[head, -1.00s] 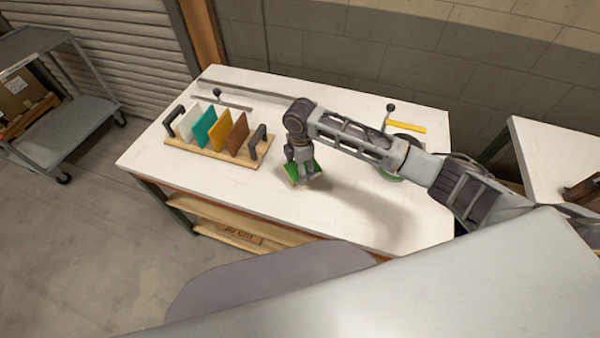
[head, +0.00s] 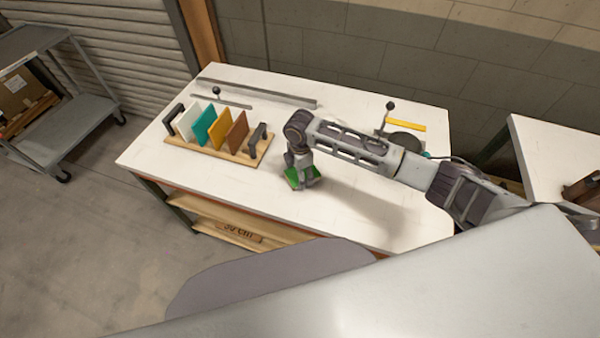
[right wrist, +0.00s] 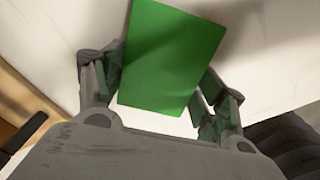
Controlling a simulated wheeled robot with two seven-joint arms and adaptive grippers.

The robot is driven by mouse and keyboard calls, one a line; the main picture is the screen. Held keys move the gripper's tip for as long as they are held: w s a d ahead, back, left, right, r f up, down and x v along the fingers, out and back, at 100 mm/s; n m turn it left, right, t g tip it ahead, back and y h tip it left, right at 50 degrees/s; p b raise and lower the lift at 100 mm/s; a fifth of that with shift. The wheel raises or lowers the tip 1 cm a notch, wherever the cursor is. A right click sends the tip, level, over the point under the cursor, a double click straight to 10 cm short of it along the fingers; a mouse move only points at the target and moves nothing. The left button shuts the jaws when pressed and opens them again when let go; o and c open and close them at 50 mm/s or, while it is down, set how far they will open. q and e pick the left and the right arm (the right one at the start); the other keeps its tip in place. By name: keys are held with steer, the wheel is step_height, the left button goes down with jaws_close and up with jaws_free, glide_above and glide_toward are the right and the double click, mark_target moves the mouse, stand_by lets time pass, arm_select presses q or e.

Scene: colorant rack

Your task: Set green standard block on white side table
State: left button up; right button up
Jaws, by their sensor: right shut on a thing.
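The green standard block (right wrist: 170,60) is a flat green plate between the fingers of my right gripper (right wrist: 160,85) in the right wrist view. In the head view my right gripper (head: 301,178) is low over the front middle of the white table, with the green block (head: 292,178) partly hidden by its fingers. The gripper is shut on the block. Whether the block touches the table top cannot be told. A second white table (head: 560,150) stands at the right edge, partly cut off; which is the side table is not marked. My left gripper is out of view.
A wooden rack (head: 222,156) with white, teal, yellow and brown plates stands left of the gripper. A grey bar (head: 260,93) lies behind. A dark round item (head: 405,142) and a yellow strip (head: 407,125) are at the back right. The front right of the table (head: 400,225) is clear.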

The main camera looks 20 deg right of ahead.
steer(key=shift+f, duration=0.15)
steer(key=o, duration=1)
steer(key=shift+o, duration=0.2)
step_height(320, 180, up, 12)
stand_by(0.4)
steer(key=shift+s, duration=0.1)
stand_by(0.6)
